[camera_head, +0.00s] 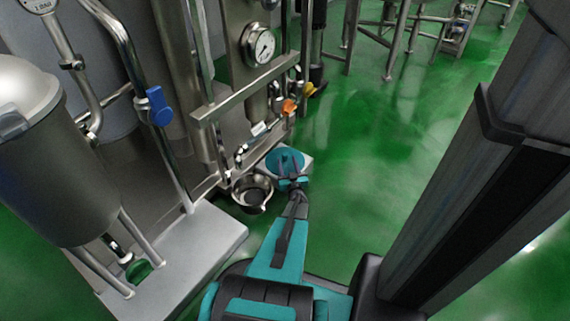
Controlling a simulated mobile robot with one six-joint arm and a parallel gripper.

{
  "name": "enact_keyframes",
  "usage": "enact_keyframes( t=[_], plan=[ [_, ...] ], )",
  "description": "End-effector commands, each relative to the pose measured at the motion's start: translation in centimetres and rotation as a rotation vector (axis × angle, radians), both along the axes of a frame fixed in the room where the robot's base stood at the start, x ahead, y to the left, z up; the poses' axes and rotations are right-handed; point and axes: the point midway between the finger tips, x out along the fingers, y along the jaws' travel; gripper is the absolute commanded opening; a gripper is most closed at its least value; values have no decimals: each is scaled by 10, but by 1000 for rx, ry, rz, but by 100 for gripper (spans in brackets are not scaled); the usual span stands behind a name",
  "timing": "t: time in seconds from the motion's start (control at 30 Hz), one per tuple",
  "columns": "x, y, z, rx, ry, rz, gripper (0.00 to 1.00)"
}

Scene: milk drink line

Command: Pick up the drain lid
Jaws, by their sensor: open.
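My gripper (288,170) is at the far end of my teal and dark arm, low beside the steel equipment frame. Its fingers are small and partly hidden by my own wrist. I see nothing held in it. A pale flat piece (305,161) shows partly behind the teal round end of my arm; I cannot tell whether it is the drain lid. A round steel basin (238,188) with a dark inside is just left of my gripper, near the floor. No drain lid can be made out with certainty.
A steel frame with a gauge (259,46) and valves with orange (289,106) and yellow (309,89) handles stands close behind my gripper. A tank (35,150) stands above a grey platform (205,245) at left. The green floor (380,140) to the right is clear.

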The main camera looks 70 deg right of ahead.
Motion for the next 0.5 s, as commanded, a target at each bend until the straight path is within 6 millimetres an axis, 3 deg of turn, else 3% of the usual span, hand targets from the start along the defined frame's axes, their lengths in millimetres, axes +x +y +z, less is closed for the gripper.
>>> enact_keyframes(
  t=[0.5],
  plan=[
    [3,-6,-1,1,1,-1,46]
  ],
)
